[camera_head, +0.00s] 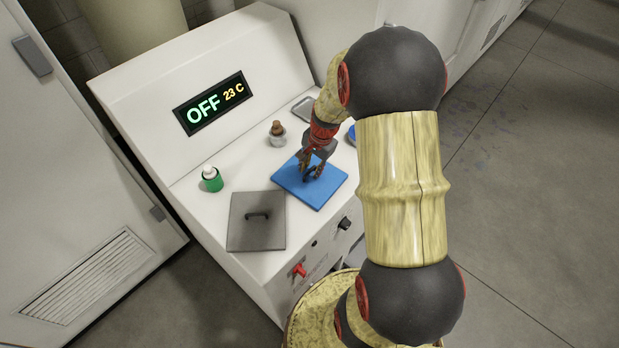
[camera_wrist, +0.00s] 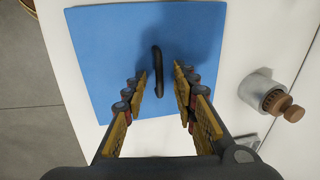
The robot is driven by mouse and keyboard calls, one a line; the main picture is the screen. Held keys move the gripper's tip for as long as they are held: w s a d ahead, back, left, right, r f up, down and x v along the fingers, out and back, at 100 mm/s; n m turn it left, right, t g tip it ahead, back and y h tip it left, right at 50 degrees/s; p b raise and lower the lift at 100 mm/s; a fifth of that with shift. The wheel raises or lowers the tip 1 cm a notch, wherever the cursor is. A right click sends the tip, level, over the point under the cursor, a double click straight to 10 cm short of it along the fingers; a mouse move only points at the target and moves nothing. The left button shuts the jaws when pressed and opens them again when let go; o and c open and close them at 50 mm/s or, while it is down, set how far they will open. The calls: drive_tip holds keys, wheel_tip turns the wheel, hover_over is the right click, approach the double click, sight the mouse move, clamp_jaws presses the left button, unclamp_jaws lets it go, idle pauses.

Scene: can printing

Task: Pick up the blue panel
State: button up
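The blue panel (camera_head: 299,189) lies flat on the white top of the machine, to the right of a grey panel. In the wrist view the blue panel (camera_wrist: 95,50) fills the upper middle, with a dark handle (camera_wrist: 157,72) standing at its middle. My gripper (camera_head: 311,174) is over the panel, pointing down. In the wrist view my gripper (camera_wrist: 160,88) is open, with one finger on each side of the handle and a gap on both sides. Whether the fingertips touch the panel cannot be told.
A grey panel with a handle (camera_head: 242,228) lies to the left. A green bottle with a white cap (camera_head: 212,179) and a small metal container with a brown top (camera_head: 277,134) stand behind. A display (camera_head: 214,103) reads OFF, 23 C. A red switch (camera_head: 299,270) is on the front.

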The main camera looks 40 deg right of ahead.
drive_tip(key=shift+c, duration=0.4)
clamp_jaws()
drive_tip(key=shift+r, duration=0.1)
